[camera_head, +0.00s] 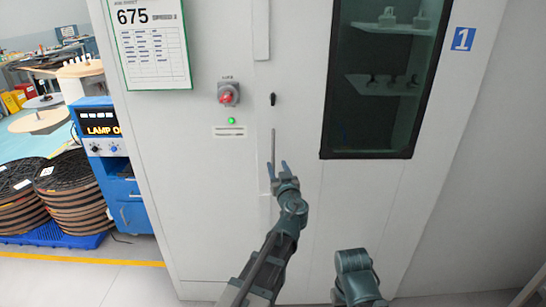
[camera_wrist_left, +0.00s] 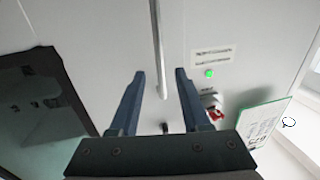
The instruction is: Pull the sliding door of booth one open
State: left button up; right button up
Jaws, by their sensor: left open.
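The white front of booth one (camera_head: 300,60) fills the middle of the head view, with a blue number 1 sign (camera_head: 464,39) at upper right. Its door carries a dark window (camera_head: 385,80) and looks shut. A thin upright bar handle (camera_head: 273,148) stands left of the window; it also shows in the left wrist view (camera_wrist_left: 157,45). My left gripper (camera_head: 279,168) is open at the handle's lower end. In the left wrist view the bar lies between the spread fingers (camera_wrist_left: 160,73), with gaps on both sides. Part of my right arm shows at the bottom; its gripper is out of view.
A red button (camera_head: 228,93), a green lamp (camera_head: 231,121) and a small black latch (camera_head: 272,99) are near the handle. A job sheet (camera_head: 150,42) hangs at upper left. A blue lamp cabinet (camera_head: 105,160) and stacked reels (camera_head: 70,190) stand left.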

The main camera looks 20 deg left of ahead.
aim_at(273, 157)
pick_arm(q)
jog(key=x, duration=0.7)
jog(key=shift+w+a, duration=0.1)
jog(key=shift+w, duration=0.15)
grip_shut()
dwell(1.1)
